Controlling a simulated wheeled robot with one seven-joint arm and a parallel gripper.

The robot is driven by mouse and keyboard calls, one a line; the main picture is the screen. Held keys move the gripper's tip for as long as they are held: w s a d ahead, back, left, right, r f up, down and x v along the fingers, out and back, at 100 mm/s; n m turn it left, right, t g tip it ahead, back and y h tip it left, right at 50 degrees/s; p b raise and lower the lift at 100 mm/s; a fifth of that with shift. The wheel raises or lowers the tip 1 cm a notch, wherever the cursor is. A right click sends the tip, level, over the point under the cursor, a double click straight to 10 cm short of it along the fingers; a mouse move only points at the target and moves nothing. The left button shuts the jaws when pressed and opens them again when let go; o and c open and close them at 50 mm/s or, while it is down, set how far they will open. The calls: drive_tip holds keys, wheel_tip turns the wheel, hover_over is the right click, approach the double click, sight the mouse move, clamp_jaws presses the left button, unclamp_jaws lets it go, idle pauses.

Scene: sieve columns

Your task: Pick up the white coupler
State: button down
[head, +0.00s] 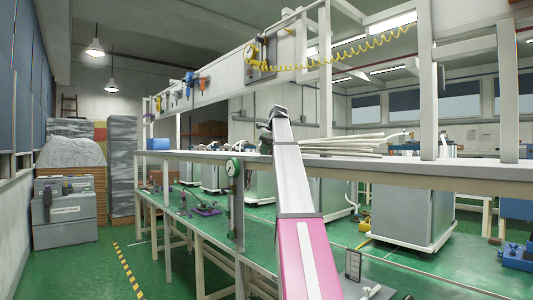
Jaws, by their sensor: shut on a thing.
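I cannot make out a white coupler in the head view. My arm, with a pink and white link, rises from the bottom middle to a joint above the shelf edge. My gripper and its fingertips do not show; the far end of the arm is hidden behind the link. A small dark part shows just left of that joint, too small to tell what it is. Whatever the jaws hold is out of sight.
A long pale shelf (400,166) runs across above a green-topped bench (205,228). White tubes (345,143) lie on the shelf, right of my arm. A gauge on a post (233,168) stands left of it. A small framed sign (354,264) stands at lower right. Open floor lies left.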

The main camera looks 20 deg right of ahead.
wheel_tip(320, 180, up, 4)
drive_tip(key=shift+w+r, duration=0.1)
drive_tip(key=shift+r, duration=0.1)
drive_tip(key=a+r, duration=0.6)
drive_tip(key=a, duration=0.5)
drive_tip(key=shift+a+r, duration=0.3)
drive_tip(key=shift+a, duration=0.05)
